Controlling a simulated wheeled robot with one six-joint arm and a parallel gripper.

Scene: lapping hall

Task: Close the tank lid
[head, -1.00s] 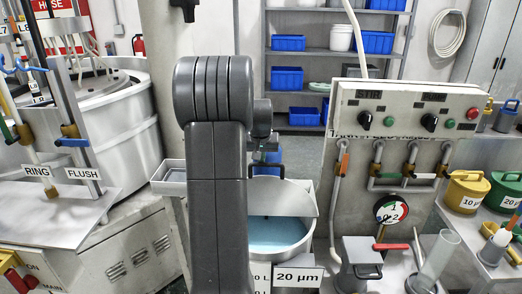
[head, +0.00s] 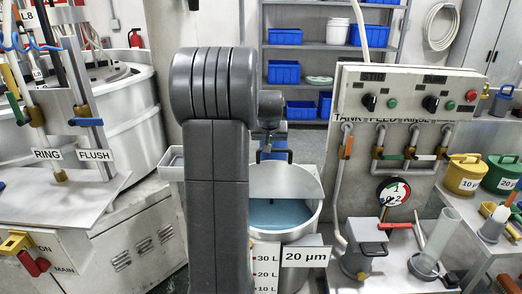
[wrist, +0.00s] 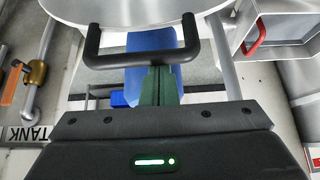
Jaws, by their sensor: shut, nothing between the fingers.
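The tank (head: 312,232) is a round pale vessel with blue liquid (head: 278,214) showing at its front. Its pale lid (head: 290,180) stands raised at the back of the opening, with a black bar handle (head: 289,157) at its upper edge. In the wrist view the lid (wrist: 140,12) fills the top and its handle (wrist: 140,60) crosses just beyond my fingertips. My gripper (wrist: 158,70) is shut and empty, its green fingers close to the handle bar; whether they touch it I cannot tell. In the head view my arm hides part of the tank and lid.
A control panel (head: 410,82) with valves and a gauge (head: 393,191) stands right of the tank. A grey pump box (head: 364,236) and a clear cylinder (head: 435,235) are in front of it. A machine bench (head: 75,200) is at the left. Shelves with blue bins (head: 285,72) stand behind.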

